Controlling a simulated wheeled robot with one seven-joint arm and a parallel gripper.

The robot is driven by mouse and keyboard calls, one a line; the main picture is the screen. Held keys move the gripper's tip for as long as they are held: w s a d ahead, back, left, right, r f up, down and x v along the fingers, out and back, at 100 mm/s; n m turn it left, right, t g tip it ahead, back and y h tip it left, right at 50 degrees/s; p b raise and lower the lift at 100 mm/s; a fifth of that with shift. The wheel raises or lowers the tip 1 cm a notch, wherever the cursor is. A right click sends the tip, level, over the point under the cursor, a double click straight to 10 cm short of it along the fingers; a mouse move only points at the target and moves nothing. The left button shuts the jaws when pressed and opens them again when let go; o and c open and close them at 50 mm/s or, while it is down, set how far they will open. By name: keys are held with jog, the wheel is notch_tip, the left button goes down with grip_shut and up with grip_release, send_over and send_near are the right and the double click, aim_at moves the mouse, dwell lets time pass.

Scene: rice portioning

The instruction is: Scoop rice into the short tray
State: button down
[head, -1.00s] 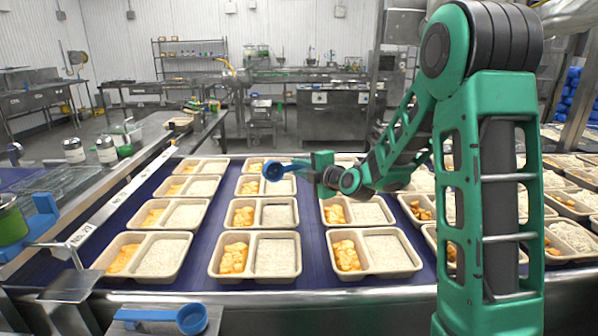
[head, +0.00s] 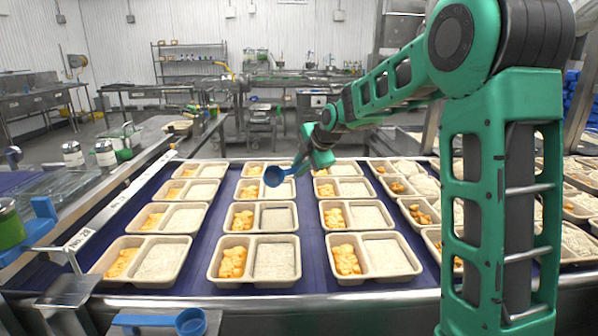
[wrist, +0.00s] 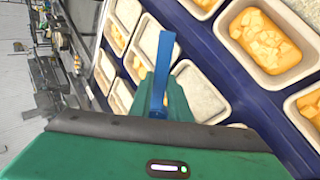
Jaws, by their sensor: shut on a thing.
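My gripper (head: 316,156) is shut on the handle of a blue scoop (head: 274,176). The scoop points down and left, its bowl above the middle column of trays. In the wrist view the blue handle (wrist: 162,70) stands up from between the green fingers (wrist: 165,102); the bowl is not clear there. Two-compartment trays hold orange pieces on the left and white rice on the right. One middle-column tray (head: 262,232), second from the front, has a greyer, lower-looking rice side. I cannot tell whether the bowl holds rice.
The trays stand in columns on a dark blue belt (head: 201,265). Another blue scoop (head: 191,322) lies at the front edge. A green container (head: 10,226) and two jars (head: 105,152) stand on the left counter. My arm hides part of the trays on the right.

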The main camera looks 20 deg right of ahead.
jog(key=g, duration=0.2)
jog(key=r+g+h, duration=0.1)
jog(key=g, duration=0.2)
dwell(0.4)
